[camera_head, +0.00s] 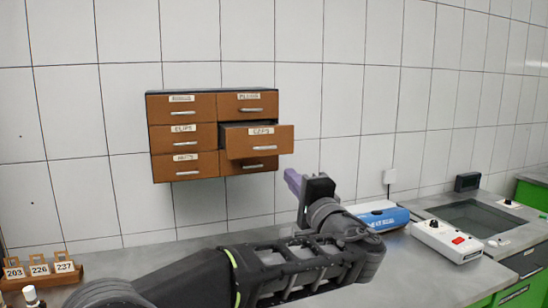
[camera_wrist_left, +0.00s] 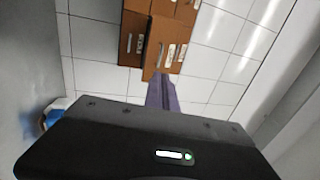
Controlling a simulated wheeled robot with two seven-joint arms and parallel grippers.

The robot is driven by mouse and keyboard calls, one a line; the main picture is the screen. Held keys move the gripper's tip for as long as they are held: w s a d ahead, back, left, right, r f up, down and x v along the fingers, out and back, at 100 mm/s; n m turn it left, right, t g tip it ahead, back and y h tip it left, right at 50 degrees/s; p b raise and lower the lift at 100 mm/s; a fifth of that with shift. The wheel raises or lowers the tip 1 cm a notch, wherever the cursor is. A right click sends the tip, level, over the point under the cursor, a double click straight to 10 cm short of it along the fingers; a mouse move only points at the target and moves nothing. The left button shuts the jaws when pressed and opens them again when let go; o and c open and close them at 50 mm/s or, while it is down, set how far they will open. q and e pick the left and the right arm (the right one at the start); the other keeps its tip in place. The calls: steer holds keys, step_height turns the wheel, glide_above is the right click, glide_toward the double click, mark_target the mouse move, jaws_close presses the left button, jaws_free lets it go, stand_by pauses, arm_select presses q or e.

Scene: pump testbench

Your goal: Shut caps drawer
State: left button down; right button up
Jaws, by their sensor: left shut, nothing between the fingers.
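The caps drawer (camera_head: 272,143) is the middle drawer in the right column of a wall cabinet (camera_head: 150,135). It is pulled out, and its label and silver handle face me. The drawer also shows in the left wrist view (camera_wrist_left: 151,66), just beyond the fingers. My left gripper (camera_head: 291,181), with purple fingers, is shut and empty. In the head view it appears below and right of the drawer front, apart from it in the picture. The purple fingers also show in the left wrist view (camera_wrist_left: 162,90). My right gripper is not in view.
The other cabinet drawers look closed. A recessed basin (camera_head: 480,217) lies at right.

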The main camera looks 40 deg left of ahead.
arm_select(q)
steer(key=p, duration=0.7)
glide_toward(266, 148)
steer(key=x, duration=0.5)
steer(key=shift+w+a+r, duration=0.1)
steer(key=shift+w+a, duration=0.1)
steer(key=shift+a, duration=0.15)
steer(key=shift+w+a, duration=0.35)
steer(key=shift+a, duration=0.05)
